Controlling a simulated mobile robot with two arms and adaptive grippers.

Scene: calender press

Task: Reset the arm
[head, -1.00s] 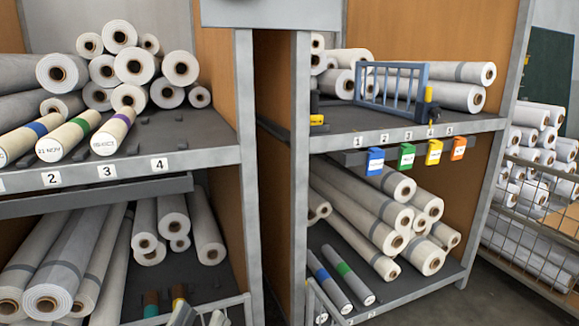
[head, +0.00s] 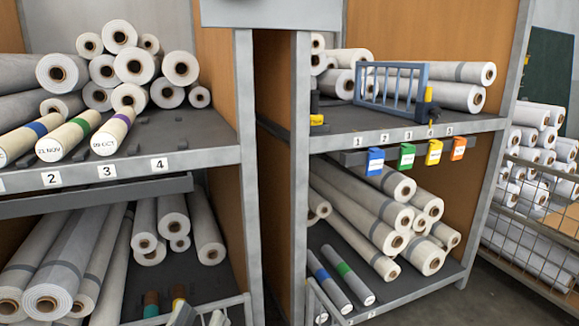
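I can make out neither of my grippers in the head view, and no arm of mine shows clearly. No fingertips show near the shelves, so what the grippers hold is hidden. The upper left shelf (head: 195,128) carries pale rolls. Three of them carry a coloured band and lie at the front: a blue-banded roll (head: 18,143), a green-banded roll (head: 66,141) and a purple-banded roll (head: 107,141).
A blue-grey gate (head: 392,86) stands on the upper right shelf (head: 350,121). Blue, green, yellow and orange tags (head: 406,156) hang below it. Banded grey rolls (head: 334,275) lie on the lower right shelf. A wire cage (head: 530,215) with rolls stands far right.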

